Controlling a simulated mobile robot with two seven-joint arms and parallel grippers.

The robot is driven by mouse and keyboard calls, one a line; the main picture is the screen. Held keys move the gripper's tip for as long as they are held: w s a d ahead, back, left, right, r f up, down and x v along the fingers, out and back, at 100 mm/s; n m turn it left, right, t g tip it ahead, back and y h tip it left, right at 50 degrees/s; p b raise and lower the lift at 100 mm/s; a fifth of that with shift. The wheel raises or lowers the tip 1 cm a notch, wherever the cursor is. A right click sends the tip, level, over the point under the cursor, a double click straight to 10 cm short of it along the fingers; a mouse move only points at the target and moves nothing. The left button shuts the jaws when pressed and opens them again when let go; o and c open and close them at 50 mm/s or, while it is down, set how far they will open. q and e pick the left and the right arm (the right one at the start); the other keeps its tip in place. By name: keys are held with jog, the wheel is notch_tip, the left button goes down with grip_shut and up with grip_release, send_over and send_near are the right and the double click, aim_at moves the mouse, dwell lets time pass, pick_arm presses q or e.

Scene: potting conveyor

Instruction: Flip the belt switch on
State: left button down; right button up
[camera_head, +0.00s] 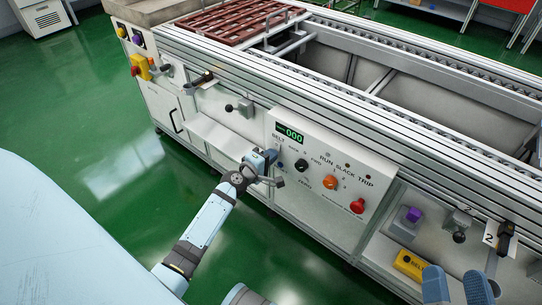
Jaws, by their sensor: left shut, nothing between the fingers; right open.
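The white control panel (325,200) is on the front of the conveyor and carries a green display (289,134) reading 000. The label BELT is printed at its upper left. My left gripper (274,169) is shut and empty at the panel's left edge, just below that label. It covers that area, so the belt switch and its position cannot be made out. Whether the gripper touches the panel cannot be told. My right gripper (459,286) is open and empty at the bottom right, in front of the lower conveyor front.
The panel also has a black knob (301,165), an orange knob (330,182) and a red knob (357,205). A yellow box (410,264) and a purple knob (414,214) sit to the right. Green floor (90,115) is open at left.

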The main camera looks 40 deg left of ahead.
pick_arm(q)
jog(key=shift+w, duration=0.1)
pick_arm(e)
jog(key=shift+r, duration=0.2)
pick_arm(q)
jog(key=shift+w+b, duration=0.2)
jog(key=shift+b, duration=0.7)
pick_arm(e)
notch_tip(320, 180, down, 3)
jog(key=shift+w+a+r+g, duration=0.1)
jog(key=shift+g, duration=0.4)
pick_arm(q)
jog(key=shift+f, duration=0.1)
